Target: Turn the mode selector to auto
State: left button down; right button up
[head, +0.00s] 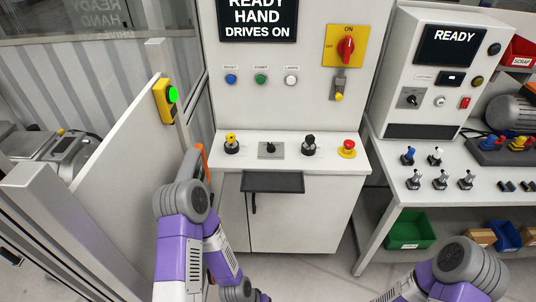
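The control cabinet (228,106) stands ahead with a sloped console. On the console, a small dark selector knob (269,148) sits on a grey plate; its pointing direction is too small to read. I cannot tell for sure that it is the mode selector. The display (257,17) above reads READY, HAND, DRIVES ON. My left arm comes up at the lower left and my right arm shows at the lower right. Neither gripper can be made out in the head view.
Beside the knob stand a yellow-topped control (231,143), a black control (309,145) and a red mushroom button (347,148). A dark tray (273,182) juts out below. A white panel (125,160) stands left; a bench (395,185) with a READY unit (436,80) stands right.

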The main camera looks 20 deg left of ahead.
aim_at(270, 149)
jog(key=z, duration=1.45)
jog(key=i, duration=1.2)
jog(key=u, duration=3.45)
